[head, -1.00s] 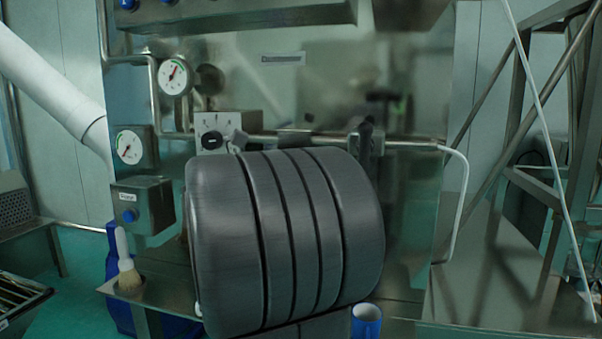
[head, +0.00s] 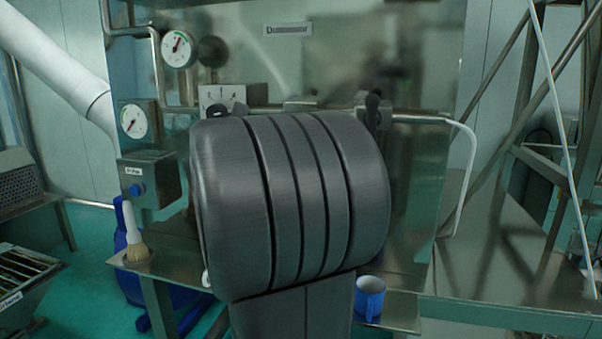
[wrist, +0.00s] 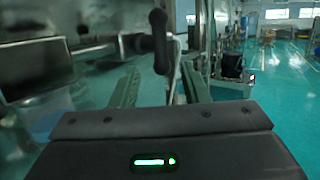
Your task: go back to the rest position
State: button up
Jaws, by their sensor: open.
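My gripper (wrist: 160,88) shows in the wrist view with its two green-grey fingers spread apart and nothing held between them. A black handle with a rounded end (wrist: 159,38) stands upright in line with the gap, at or just beyond the fingertips; I cannot tell the exact distance. In the head view my large dark arm link fills the middle and hides the gripper. A black handle (head: 373,108) on the horizontal pipe shows just above the link's right end.
A steel panel carries two gauges (head: 178,50) (head: 133,121) and a box with a blue button (head: 148,183). A brush (head: 133,238) and a blue mug (head: 369,297) stand on the steel shelf (head: 403,310). A white hose and steel frame are at right. Open green floor shows in the wrist view.

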aim_at(371, 121)
jog(key=p+x, duration=0.1)
jog(key=x, duration=1)
jog(key=shift+d+r+p, duration=0.1)
jog(key=shift+d+p, duration=0.15)
jog(key=shift+p, duration=0.15)
